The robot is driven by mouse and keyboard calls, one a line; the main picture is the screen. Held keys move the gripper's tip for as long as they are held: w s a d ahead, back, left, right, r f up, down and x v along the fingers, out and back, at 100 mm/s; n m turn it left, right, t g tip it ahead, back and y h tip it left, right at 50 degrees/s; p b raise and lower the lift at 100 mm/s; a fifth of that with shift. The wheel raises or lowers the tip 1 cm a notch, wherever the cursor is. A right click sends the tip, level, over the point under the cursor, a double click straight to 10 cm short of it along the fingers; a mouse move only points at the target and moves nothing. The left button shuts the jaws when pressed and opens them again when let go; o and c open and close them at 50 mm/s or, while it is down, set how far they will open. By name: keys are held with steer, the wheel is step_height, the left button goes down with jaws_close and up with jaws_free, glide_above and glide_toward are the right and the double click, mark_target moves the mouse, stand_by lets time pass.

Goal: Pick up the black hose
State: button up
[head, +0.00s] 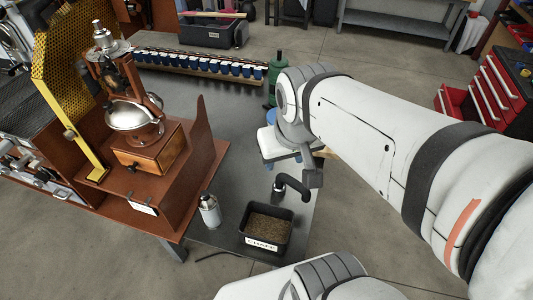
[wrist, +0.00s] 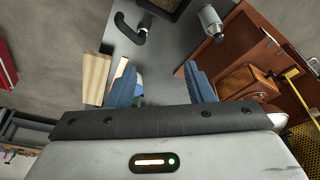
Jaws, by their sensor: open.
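The black hose (head: 294,183) is a short bent piece on the dark table, near its right edge and just behind the chaff bin. It also shows in the wrist view (wrist: 131,28), at top left, beyond the fingertips. The gripper is apart from the hose. In the head view my arm reaches in from the right and partly hides the gripper.
A black bin (head: 267,229) labelled CHAFF holds brown bits. A silver canister (head: 210,209) stands to its left. A pale wooden piece (wrist: 96,78) lies beside one finger. A green bottle (head: 278,72) stands farther back.

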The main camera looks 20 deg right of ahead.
steer(key=shift+o, duration=0.6)
steer(key=shift+n, duration=0.5)
steer(key=w+d+f+b, duration=0.1)
steer(key=w+f+b, duration=0.1)
steer(key=f, duration=0.1)
steer(key=w+d+f, duration=0.1)
steer(key=shift+d+f+b, duration=0.2)
steer(key=shift+d+b, duration=0.1)
steer(key=shift+b, duration=0.1)
steer(key=n+g+h+b, duration=0.2)
steer(key=n+b, duration=0.4)
steer(key=b, duration=0.7)
glide_above(289, 178)
steer(key=a, duration=0.1)
steer(key=s+a+x, duration=0.1)
steer(key=x, duration=0.8)
steer(key=s+a+f+x, duration=0.1)
steer(key=a+x, duration=0.1)
steer(key=x, duration=0.7)
steer(key=s+a+x, duration=0.2)
steer(key=x, duration=0.7)
steer(key=shift+f, duration=0.15)
steer(key=x, duration=0.8)
steer(key=shift+f, duration=0.1)
steer(key=c, duration=1.1)
